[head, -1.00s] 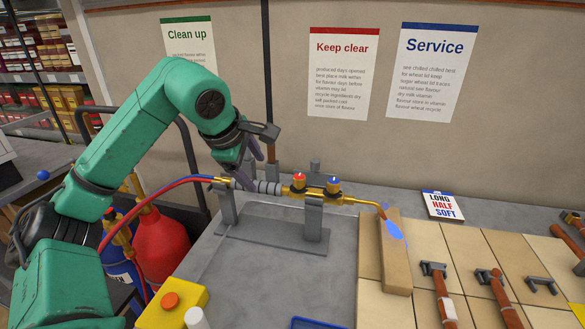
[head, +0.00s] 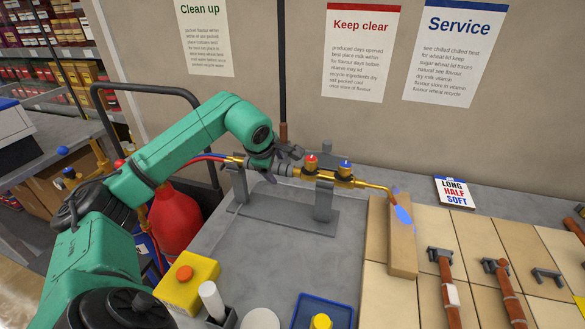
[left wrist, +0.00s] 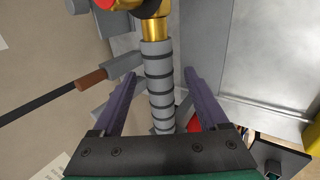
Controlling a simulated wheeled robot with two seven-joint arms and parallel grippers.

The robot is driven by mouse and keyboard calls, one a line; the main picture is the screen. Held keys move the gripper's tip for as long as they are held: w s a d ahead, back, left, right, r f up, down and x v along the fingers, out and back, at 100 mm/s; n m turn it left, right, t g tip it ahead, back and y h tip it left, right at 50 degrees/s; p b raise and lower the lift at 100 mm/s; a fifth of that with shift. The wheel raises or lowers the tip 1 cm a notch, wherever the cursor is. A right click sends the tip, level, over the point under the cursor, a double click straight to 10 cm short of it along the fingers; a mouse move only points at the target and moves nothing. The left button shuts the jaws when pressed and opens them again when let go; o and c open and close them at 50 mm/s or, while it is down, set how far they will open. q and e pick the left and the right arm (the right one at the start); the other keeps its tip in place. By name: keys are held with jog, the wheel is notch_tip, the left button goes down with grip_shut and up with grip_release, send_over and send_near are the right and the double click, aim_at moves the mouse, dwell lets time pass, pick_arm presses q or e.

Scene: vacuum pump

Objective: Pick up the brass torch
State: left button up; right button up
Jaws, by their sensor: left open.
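The brass torch (head: 345,181) lies level across a grey two-post stand (head: 285,215) in the head view. It has red and blue knobs, a grey ribbed handle and a bent tip with a blue flame (head: 403,215). My left gripper (head: 278,166) is at the ribbed handle, partly hiding it. In the left wrist view, the purple fingers (left wrist: 157,85) are open, one on each side of the ribbed handle (left wrist: 159,75), with visible gaps between fingers and handle. My right gripper is not in view.
Red and blue hoses (head: 205,157) run from the handle's left end. A wooden block (head: 402,255) stands under the flame. Pipes with brackets (head: 448,285) lie on tan tiles at right. A yellow button box (head: 188,283) and blue tray (head: 322,309) are in front.

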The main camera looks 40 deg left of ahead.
pick_arm(q)
grip_shut()
jog(key=shift+w+r, duration=0.1)
jog(key=shift+w, duration=0.05)
